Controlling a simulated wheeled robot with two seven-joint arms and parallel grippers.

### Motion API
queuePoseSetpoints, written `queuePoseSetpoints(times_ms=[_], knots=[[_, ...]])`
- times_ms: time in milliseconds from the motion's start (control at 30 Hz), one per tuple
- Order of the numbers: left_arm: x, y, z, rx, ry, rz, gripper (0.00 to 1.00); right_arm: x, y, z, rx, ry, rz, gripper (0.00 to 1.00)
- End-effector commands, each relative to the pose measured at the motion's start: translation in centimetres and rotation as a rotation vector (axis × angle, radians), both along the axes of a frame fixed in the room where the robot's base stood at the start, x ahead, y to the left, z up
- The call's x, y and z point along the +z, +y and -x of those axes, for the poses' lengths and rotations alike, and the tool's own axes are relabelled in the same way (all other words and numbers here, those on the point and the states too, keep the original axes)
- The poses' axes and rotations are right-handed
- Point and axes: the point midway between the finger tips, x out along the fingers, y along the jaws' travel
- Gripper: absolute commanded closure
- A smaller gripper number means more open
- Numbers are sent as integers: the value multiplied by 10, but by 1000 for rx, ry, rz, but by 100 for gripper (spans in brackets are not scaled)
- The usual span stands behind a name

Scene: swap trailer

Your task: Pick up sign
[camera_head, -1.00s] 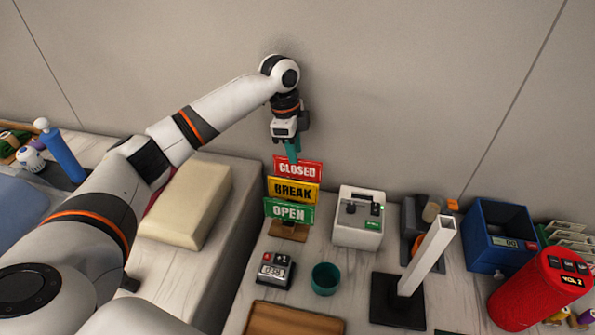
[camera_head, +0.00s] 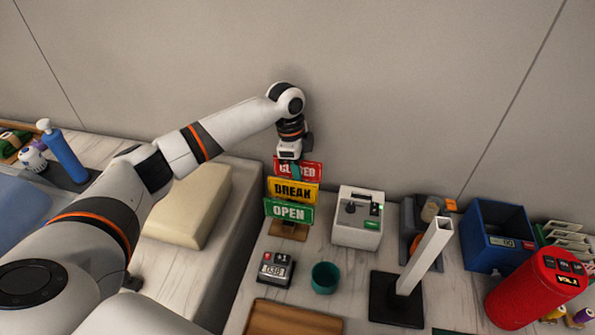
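A sign stand (camera_head: 288,231) with a wooden base stands near the back wall. It holds a red CLOSED sign (camera_head: 311,172), a yellow BREAK sign (camera_head: 293,191) and a green OPEN sign (camera_head: 289,211), one above another. My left gripper (camera_head: 296,170) points down at the top, with its teal fingers in front of the CLOSED sign and covering part of its lettering. I cannot tell whether the fingers are open or closed on the sign. My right gripper is not in view.
A white device (camera_head: 358,218) stands just right of the signs. A small counter (camera_head: 275,268), a green cup (camera_head: 325,277) and a wooden tray (camera_head: 292,318) lie in front. A white post (camera_head: 425,255) and a blue bin (camera_head: 496,236) are to the right. A cream block (camera_head: 188,207) is to the left.

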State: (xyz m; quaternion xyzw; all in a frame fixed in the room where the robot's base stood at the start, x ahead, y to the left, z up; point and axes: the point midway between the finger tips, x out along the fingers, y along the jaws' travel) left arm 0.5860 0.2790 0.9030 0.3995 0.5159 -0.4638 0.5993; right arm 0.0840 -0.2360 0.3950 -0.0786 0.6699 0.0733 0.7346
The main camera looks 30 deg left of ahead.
Motion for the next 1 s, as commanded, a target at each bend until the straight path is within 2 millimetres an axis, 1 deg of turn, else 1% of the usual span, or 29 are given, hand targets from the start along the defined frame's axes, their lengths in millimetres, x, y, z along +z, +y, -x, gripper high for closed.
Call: queuePoseSetpoints(times_ms=[333,667,800,867,1000], knots=[[-3,0,0,1,1,1,69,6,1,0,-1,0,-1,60],[-4,0,0,0,0,1,69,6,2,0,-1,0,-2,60],[-4,0,0,0,0,1,92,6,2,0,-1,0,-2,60],[-4,0,0,0,0,1,100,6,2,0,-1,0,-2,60],[-3,0,0,0,0,1,100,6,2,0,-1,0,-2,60]])
